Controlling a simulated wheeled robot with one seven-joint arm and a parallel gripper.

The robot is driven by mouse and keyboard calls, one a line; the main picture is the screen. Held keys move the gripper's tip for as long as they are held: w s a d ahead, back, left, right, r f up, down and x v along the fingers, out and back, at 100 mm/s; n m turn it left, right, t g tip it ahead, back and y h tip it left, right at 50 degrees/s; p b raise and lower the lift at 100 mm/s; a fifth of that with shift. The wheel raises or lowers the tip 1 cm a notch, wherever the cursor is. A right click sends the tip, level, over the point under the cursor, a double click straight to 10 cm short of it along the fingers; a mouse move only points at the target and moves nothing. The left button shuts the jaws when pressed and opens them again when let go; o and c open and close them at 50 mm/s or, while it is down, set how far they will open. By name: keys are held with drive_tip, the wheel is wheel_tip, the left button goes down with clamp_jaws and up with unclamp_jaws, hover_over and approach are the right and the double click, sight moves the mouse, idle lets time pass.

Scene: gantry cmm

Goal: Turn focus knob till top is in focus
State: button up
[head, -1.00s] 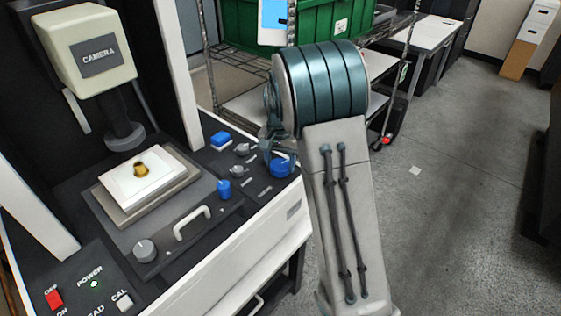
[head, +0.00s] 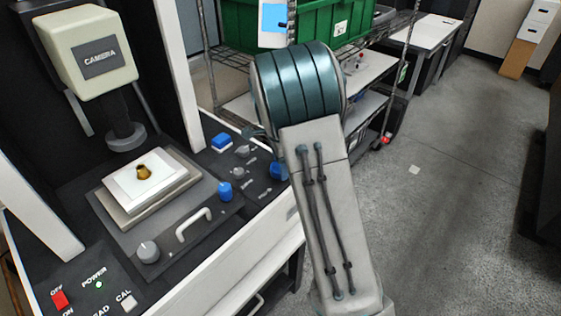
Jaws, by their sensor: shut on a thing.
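The large blue knob (head: 279,171) is at the right end of the machine's dark panel, partly hidden by my arm; its label cannot be read. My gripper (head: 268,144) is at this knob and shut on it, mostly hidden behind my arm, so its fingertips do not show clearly. The camera head (head: 90,55) hangs over a white plate (head: 150,180) on the stage. A small brass-coloured part (head: 144,172) stands on the plate under the lens. No focus picture can be read from this view.
Nearby on the panel are a blue button (head: 221,141), small grey knobs (head: 241,151) and a smaller blue knob (head: 225,191). A pale handle (head: 194,225) and a grey knob (head: 148,252) are at the front. A wire shelf with a green crate (head: 240,25) stands behind.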

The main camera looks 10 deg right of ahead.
drive_tip(key=shift+w+r+m+p, duration=0.15)
drive_tip(key=shift+m+p, duration=0.25)
drive_tip(key=shift+m, duration=0.9)
drive_tip(key=o, duration=1)
drive_tip(key=shift+c, duration=0.2)
wheel_tip(320, 180, up, 14)
drive_tip(key=b, duration=0.1)
